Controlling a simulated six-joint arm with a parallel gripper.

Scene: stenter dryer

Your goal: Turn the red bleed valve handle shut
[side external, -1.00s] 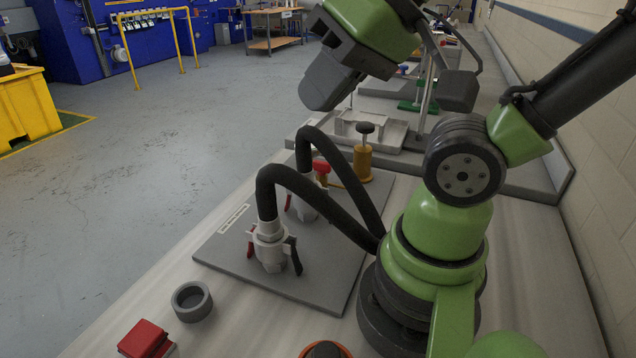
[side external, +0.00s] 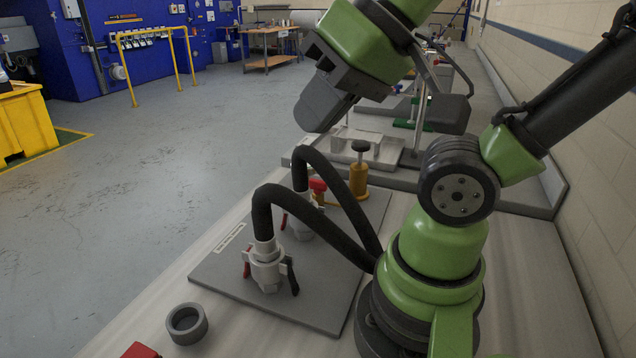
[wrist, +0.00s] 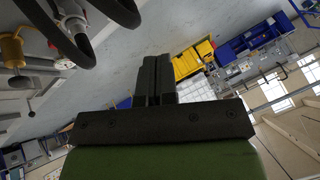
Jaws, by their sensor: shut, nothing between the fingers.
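The red handle (side external: 317,186) is a small red knob on a brass-coloured fitting, behind the black hoses in the side view. Hoses partly hide its lower part, so I cannot tell its turn position. My gripper (side external: 314,127) hangs above and beyond the hoses, apart from the handle. In the wrist view its two dark fingers (wrist: 154,78) are together with nothing between them. The red handle is not clearly seen there.
Two black hoses (side external: 330,222) arch over the grey plate (side external: 318,300) from white couplings (side external: 267,266) with red and black levers. A brass cylinder with black knob (side external: 359,178) stands behind. A grey ring (side external: 186,323) lies in front. Open floor is at left.

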